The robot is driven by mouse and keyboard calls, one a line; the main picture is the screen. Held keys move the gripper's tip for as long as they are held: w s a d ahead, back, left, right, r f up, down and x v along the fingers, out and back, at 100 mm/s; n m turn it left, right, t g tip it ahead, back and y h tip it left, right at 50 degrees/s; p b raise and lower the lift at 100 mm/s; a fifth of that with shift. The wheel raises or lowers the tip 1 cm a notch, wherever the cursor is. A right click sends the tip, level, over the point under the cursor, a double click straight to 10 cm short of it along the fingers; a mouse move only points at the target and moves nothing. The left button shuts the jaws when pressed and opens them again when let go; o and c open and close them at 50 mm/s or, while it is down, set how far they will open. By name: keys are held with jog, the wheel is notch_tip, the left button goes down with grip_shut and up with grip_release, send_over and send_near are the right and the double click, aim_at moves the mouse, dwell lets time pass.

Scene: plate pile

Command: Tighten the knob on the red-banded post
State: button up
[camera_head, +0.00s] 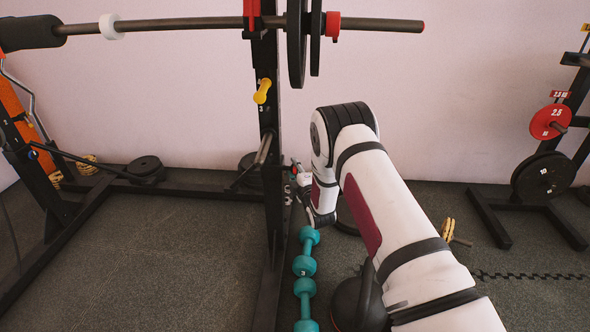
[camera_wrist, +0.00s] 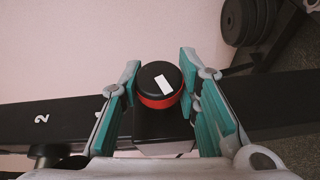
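A round black knob (camera_wrist: 158,76) with a white mark on its face shows in the wrist view. A red band (camera_wrist: 161,101) runs around just below the face. The knob sits on a black post (camera_wrist: 160,128). My gripper (camera_wrist: 160,68) is open, with one teal-padded finger on each side of the knob. The fingertips are close to the knob; I cannot tell whether either touches it. In the head view my gripper (camera_head: 299,178) is low beside the tall black upright (camera_head: 267,118), and the knob itself cannot be made out.
A barbell (camera_head: 190,24) crosses above on the rack. A yellow knob (camera_head: 262,91) is higher on the upright. Teal dumbbells (camera_head: 304,266) and a black kettlebell (camera_head: 358,303) stand on the floor near my arm. A plate rack (camera_head: 510,205) stands at right.

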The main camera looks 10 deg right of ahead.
jog(key=shift+r+g+p, duration=0.15)
jog(key=shift+g+p, duration=0.15)
jog(key=shift+p, duration=0.05)
jog(key=shift+r+m+g+p, duration=0.15)
jog(key=shift+m+g+p, duration=0.25)
jog(key=shift+g+p, duration=0.5)
jog(key=m+g+p, duration=0.1)
jog(key=g+p, duration=0.2)
jog(key=shift+d+p, duration=0.1)
jog(key=shift+p, duration=0.3)
jog(key=g+p, duration=0.2)
jog(key=m+g+y+p, duration=0.1)
jog(key=g+p, duration=0.1)
jog(key=shift+d+f+g, duration=0.1)
jog(key=shift+f+g, duration=0.1)
jog(key=shift+g, duration=0.1)
jog(key=shift+f+m+g+y+b, duration=0.1)
jog(key=shift+m+g+y+b, duration=0.35)
jog(key=shift+g, duration=0.65)
jog(key=g+b, duration=0.3)
jog(key=b, duration=0.1)
jog(key=shift+m+y, duration=0.25)
jog(key=shift+g+b, duration=0.35)
jog(key=shift+g, duration=0.05)
jog(key=shift+a, duration=0.2)
jog(key=o, duration=1.2)
jog(key=shift+c, duration=0.2)
